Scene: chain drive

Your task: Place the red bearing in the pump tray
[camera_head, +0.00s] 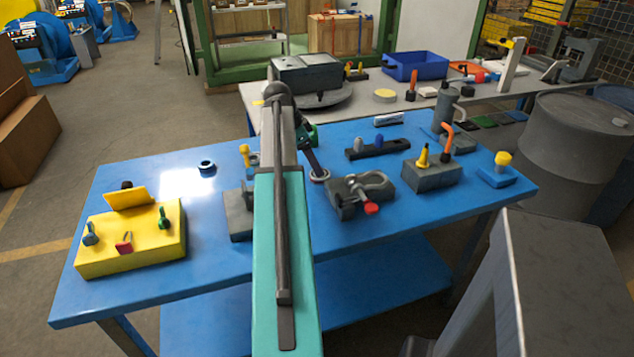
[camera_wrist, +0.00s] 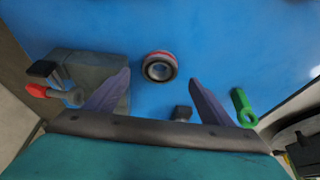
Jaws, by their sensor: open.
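The red bearing (camera_wrist: 160,66) is a ring with a dark centre and a red band. In the wrist view it lies on the blue table (camera_wrist: 230,35), just past the fingertips. My gripper (camera_wrist: 160,77) is open, its two purple fingers spread to either side of the bearing's line, with nothing between them. In the head view my arm covers much of the middle of the table; I cannot make out the fingers or the bearing there for certain. I cannot tell which thing is the pump tray; a blue bin (camera_head: 415,67) stands on the back bench.
A grey block with a red-tipped part (camera_wrist: 60,92) is left of the fingers; a green piece (camera_wrist: 243,107) is at right. On the table are a yellow block (camera_head: 130,248), a dark ring (camera_head: 207,166) and a grey clamp block (camera_head: 345,200). The table's left rear is fairly clear.

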